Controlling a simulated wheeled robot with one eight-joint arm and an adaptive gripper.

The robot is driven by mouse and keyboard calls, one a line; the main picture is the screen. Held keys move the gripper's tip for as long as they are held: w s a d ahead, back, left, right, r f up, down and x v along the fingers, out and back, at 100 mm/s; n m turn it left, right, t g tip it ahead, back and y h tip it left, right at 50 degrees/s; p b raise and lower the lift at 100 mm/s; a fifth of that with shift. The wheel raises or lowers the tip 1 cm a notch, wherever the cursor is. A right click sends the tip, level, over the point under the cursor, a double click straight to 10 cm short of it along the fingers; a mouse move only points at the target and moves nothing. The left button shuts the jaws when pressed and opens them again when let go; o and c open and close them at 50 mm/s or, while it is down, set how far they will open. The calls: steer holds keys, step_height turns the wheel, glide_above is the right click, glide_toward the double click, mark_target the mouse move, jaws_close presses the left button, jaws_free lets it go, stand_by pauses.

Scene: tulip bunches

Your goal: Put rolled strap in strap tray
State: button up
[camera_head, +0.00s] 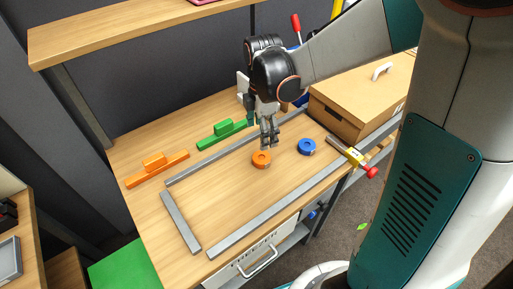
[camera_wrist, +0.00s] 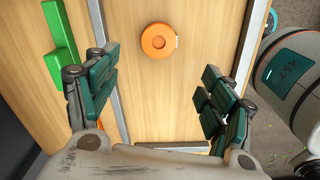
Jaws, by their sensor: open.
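An orange rolled strap (camera_head: 261,159) lies flat on the wooden table. A blue rolled strap (camera_head: 307,147) lies to its right in the head view. My gripper (camera_head: 269,141) is open and empty, pointing down, close above and behind the orange roll. In the wrist view the orange roll (camera_wrist: 158,41) shows beyond and between the spread fingers (camera_wrist: 157,66), not touched by them. The blue roll does not show in the wrist view. A grey tray (camera_head: 9,261) is partly seen at the left edge; I cannot tell if it is the strap tray.
Grey metal bars (camera_head: 181,223) lie around the table's work area. Green (camera_head: 222,134) and orange (camera_head: 157,168) handled blocks stand at the back left. A cardboard box (camera_head: 350,98) stands at the back right. The table's front middle is clear.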

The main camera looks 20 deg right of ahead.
steer(key=b, duration=0.2)
glide_above(260, 157)
step_height(260, 157, down, 6)
steer(key=shift+s+d+f, duration=0.1)
steer(key=shift+s, duration=0.05)
steer(key=shift+f+b, duration=1.2)
steer(key=shift+f, duration=1.45)
steer(key=shift+r, duration=0.1)
steer(key=shift+c, duration=0.2)
steer(key=c, duration=1.2)
steer(key=shift+r, duration=0.1)
